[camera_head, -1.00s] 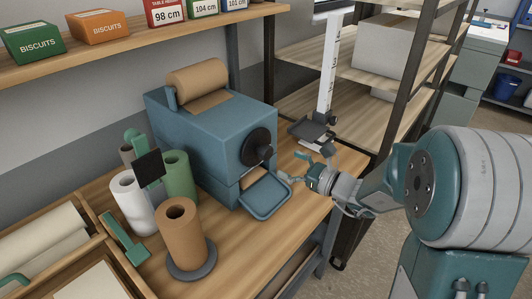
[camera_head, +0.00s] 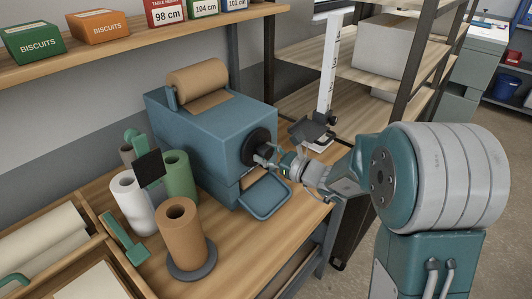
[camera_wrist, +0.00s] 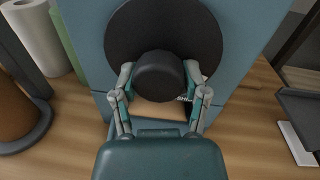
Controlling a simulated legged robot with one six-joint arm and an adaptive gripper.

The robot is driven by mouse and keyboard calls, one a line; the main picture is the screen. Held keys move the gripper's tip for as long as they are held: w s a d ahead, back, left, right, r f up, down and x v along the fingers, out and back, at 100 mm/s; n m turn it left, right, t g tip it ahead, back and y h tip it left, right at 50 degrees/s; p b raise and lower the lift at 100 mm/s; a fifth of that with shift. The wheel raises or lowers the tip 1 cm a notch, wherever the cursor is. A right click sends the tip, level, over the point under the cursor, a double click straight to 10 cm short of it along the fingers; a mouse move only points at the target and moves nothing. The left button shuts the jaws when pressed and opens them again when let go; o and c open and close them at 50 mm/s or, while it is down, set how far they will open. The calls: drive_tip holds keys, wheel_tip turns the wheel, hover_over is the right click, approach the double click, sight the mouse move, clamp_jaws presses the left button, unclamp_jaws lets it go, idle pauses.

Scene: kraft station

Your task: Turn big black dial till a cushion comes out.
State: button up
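The big black dial (camera_head: 254,146) is on the right face of the blue machine (camera_head: 205,140). In the wrist view the dial (camera_wrist: 206,40) is a wide black disc with a thick round knob (camera_wrist: 160,76) standing out of its middle. My gripper (camera_wrist: 160,82) is open, with one finger on each side of the knob. I cannot tell whether the fingertips touch it. In the head view my gripper (camera_head: 268,154) is up against the dial and partly covers it. A blue tray (camera_head: 267,196) sticks out below the dial. No cushion shows in it.
A brown paper roll (camera_head: 198,74) lies on top of the machine. White (camera_head: 130,200), green (camera_head: 180,178) and brown (camera_head: 180,230) rolls stand to its left. A dark tilted plate (camera_head: 308,130) by a white post (camera_head: 330,70) stands close behind my gripper.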

drive_tip(key=shift+n, duration=0.9)
drive_tip(key=o, duration=1.1)
drive_tip(key=shift+o, duration=0.2)
drive_tip(key=v, duration=1.1)
drive_tip(key=shift+s+d, duration=0.2)
drive_tip(key=shift+d, duration=0.15)
